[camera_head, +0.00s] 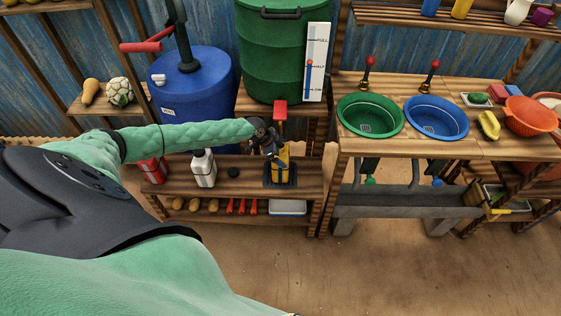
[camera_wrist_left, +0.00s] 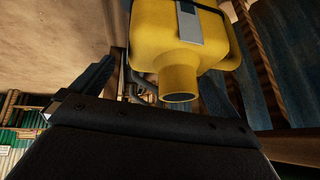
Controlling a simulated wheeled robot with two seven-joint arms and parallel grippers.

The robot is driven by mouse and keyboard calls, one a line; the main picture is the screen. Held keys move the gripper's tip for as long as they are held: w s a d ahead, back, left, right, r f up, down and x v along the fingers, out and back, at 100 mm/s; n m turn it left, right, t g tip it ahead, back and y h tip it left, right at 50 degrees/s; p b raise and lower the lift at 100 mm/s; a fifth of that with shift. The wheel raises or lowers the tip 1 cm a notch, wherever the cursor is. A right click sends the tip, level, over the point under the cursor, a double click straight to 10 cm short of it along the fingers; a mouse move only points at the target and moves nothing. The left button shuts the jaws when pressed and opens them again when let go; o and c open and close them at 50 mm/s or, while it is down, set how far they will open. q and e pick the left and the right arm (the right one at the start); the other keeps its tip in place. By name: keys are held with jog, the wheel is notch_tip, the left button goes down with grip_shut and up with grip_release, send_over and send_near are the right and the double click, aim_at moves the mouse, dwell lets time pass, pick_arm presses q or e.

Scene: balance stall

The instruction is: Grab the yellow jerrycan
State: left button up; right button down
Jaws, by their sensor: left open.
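The yellow jerrycan (camera_head: 285,161) stands on a dark base on the upper shelf of the low wooden rack, left of the wash counter. My left gripper (camera_head: 270,150) is at the jerrycan's upper left side and partly covers it. In the left wrist view the jerrycan (camera_wrist_left: 165,45) is large and close, with its round open neck facing the camera and a grey strip on its side. My left gripper is open there, its dark fingers on either side of the neck. Whether they touch it cannot be told. My right gripper is not in view.
A white bottle (camera_head: 203,169) and a red can (camera_head: 152,169) stand left on the same shelf. A blue barrel (camera_head: 195,95) and a green drum (camera_head: 281,55) stand above. Green (camera_head: 370,115) and blue (camera_head: 437,118) basins are on the right counter. The floor in front is clear.

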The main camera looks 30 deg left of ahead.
pick_arm(q)
jog(key=c, duration=2)
jog(key=shift+c, duration=0.6)
